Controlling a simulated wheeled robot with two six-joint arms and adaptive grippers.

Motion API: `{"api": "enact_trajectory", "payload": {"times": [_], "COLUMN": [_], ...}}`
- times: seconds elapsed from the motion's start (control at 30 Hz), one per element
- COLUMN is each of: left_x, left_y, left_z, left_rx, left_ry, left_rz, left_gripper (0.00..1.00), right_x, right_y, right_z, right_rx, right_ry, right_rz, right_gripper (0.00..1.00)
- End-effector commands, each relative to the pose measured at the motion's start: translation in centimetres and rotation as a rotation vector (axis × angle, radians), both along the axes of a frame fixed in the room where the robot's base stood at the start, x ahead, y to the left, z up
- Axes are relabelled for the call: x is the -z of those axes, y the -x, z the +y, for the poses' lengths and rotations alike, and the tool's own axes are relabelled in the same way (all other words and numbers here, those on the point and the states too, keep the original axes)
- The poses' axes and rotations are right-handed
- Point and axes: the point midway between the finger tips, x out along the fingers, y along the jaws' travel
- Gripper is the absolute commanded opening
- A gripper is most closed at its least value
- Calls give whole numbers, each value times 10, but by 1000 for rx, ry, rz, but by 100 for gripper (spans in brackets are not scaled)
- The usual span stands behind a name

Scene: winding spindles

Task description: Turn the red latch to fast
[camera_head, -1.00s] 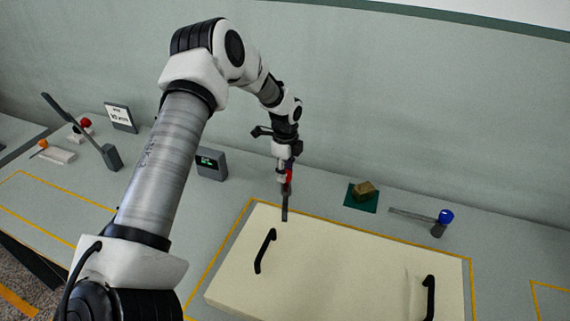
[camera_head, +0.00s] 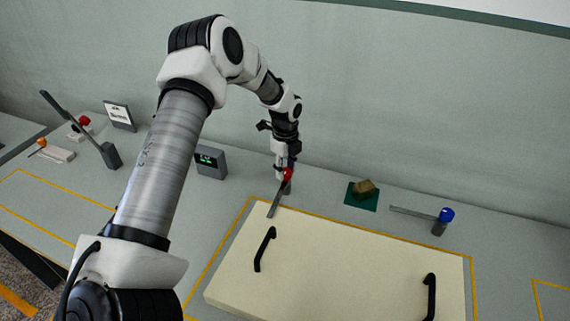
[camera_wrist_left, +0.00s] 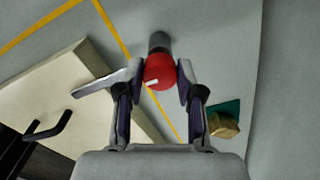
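The red latch has a round red knob (camera_head: 287,174) on a grey post with a flat grey bar (camera_head: 277,204). It stands at the back left corner of the cream panel (camera_head: 340,252), and the bar's tip reaches over the panel's edge in the head view. My left gripper (camera_wrist_left: 160,76) points down at the latch. In the left wrist view its two fingers lie against opposite sides of the red knob (camera_wrist_left: 159,71), and the bar (camera_wrist_left: 101,83) sticks out left past one finger. My right gripper is not in view.
The panel has two black handles (camera_head: 265,250). A blue-knobbed latch (camera_head: 445,216) stands behind its right side, its bar pointing left. A brownish block (camera_head: 364,187) sits on a green pad. A grey display box (camera_head: 211,162) stands left of my gripper.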

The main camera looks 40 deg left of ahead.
Motion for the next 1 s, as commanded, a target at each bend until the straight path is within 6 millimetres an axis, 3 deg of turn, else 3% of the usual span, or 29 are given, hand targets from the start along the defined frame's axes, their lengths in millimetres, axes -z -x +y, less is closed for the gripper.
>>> {"api": "enact_trajectory", "payload": {"times": [0.03,0.07,0.47,0.57,0.8,1.0], "left_x": [6,5,-5,-22,-83,-113], "left_y": [5,5,1,1,0,1], "left_z": [-2,-2,-1,-1,-2,-3], "left_rx": [-1,-1,0,0,0,0], "left_ry": [6,6,2,2,3,3], "left_rz": [16,15,4,2,4,8], "left_gripper": [51,61,62,62,62,62], "right_x": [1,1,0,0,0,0], "right_y": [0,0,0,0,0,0], "right_z": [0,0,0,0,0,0], "right_rx": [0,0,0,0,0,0], "right_ry": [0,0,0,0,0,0], "right_rz": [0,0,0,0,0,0], "right_gripper": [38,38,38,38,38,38]}}
